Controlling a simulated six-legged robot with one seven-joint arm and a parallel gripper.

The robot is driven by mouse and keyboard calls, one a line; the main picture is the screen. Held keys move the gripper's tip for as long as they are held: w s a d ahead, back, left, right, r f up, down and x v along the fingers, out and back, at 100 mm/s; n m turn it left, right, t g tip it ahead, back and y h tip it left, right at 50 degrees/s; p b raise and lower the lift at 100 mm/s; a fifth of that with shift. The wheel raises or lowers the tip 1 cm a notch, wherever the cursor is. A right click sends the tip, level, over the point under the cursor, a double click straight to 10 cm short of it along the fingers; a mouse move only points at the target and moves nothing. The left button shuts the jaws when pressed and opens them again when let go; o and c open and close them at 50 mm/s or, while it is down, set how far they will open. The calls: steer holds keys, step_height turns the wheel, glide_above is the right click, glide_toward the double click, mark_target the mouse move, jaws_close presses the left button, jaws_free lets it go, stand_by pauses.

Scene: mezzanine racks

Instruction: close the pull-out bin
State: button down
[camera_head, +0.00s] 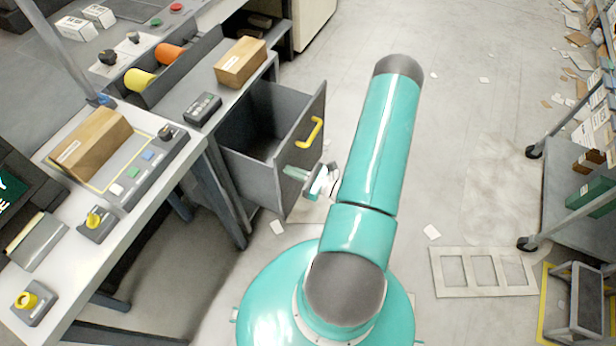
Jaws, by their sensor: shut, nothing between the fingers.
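The pull-out bin (270,128) is a dark grey drawer under the bench top, pulled out toward the right with its inside showing. Its front panel (304,150) carries a yellow handle (310,132). My gripper (298,174) is at the lower part of the front panel, below the handle, with its tip overlapping the panel in the picture. I cannot tell whether it touches the panel. The gripper is shut and empty. My teal arm hides part of the gripper's wrist and the floor behind it.
A cardboard box (241,62) and a small black device (202,109) stand on the bench above the bin. The left bench (128,193) holds another box and several controls. A cart (568,190) and a small step stool (574,300) stand at right. The middle floor is mostly clear, with scattered paper.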

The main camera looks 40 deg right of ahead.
steer(key=shift+w+a, duration=0.15)
steer(key=shift+w, duration=0.4)
steer(key=shift+w, duration=0.1)
steer(key=x, duration=2.2)
steer(key=shift+w, duration=0.15)
steer(key=shift+w+a+r, duration=0.1)
steer(key=shift+w+a, duration=0.05)
steer(key=shift+a, duration=0.05)
steer(key=shift+d, duration=0.15)
